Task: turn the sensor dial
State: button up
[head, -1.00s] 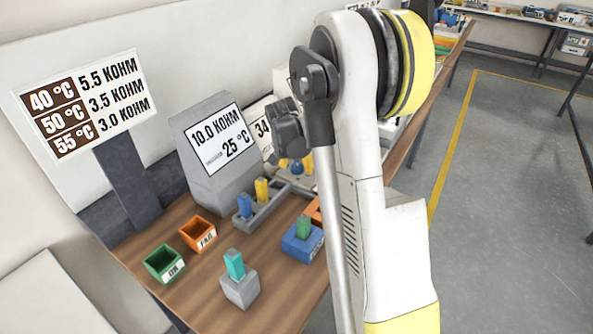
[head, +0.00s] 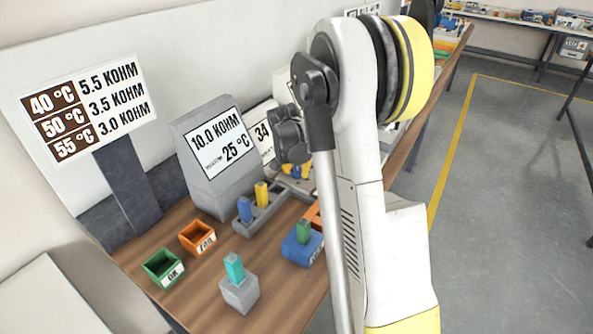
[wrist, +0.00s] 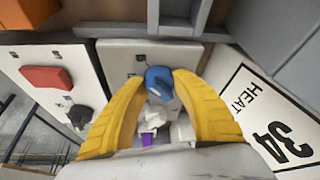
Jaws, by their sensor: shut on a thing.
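My gripper (wrist: 160,84) has its two yellow fingers closed around a blue dial (wrist: 158,76) on a pale panel (wrist: 122,62) in the wrist view. The fingertips lie on either side of the dial. In the head view the fingers are small and partly hidden behind my arm. A display (head: 218,143) stands left of them and reads 10.0 KOHM and 25 °C. A sign (wrist: 272,130) with HEAT and 34 lies right of the gripper in the wrist view.
Left of the dial, a pale panel carries a red button (wrist: 47,77) and a black knob (wrist: 79,115). A green OK bin (head: 163,268), an orange bin (head: 197,237) and blocks with coloured pieces stand on the wooden table. A temperature chart (head: 90,108) stands at left.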

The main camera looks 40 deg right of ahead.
jog(key=n+t+y, duration=0.1)
jog(key=n, duration=0.3)
jog(key=shift+s+d, duration=0.1)
jog(key=n+y, duration=0.1)
jog(key=n, duration=0.2)
jog(key=n+t+y+p, duration=0.1)
jog(key=n, duration=0.1)
jog(key=shift+d+n, duration=0.1)
jog(key=shift+n, duration=0.3)
jog(key=n+y, duration=0.2)
jog(key=n, duration=0.3)
jog(key=shift+n+g+y+p, duration=0.25)
jog(key=shift+n+g+y, duration=0.15)
jog(key=shift+n, duration=0.8)
jog(key=shift+n+g+y+p, duration=0.25)
jog(key=shift+n+y, duration=0.25)
jog(key=shift+n, duration=0.7)
jog(key=o, duration=1.2)
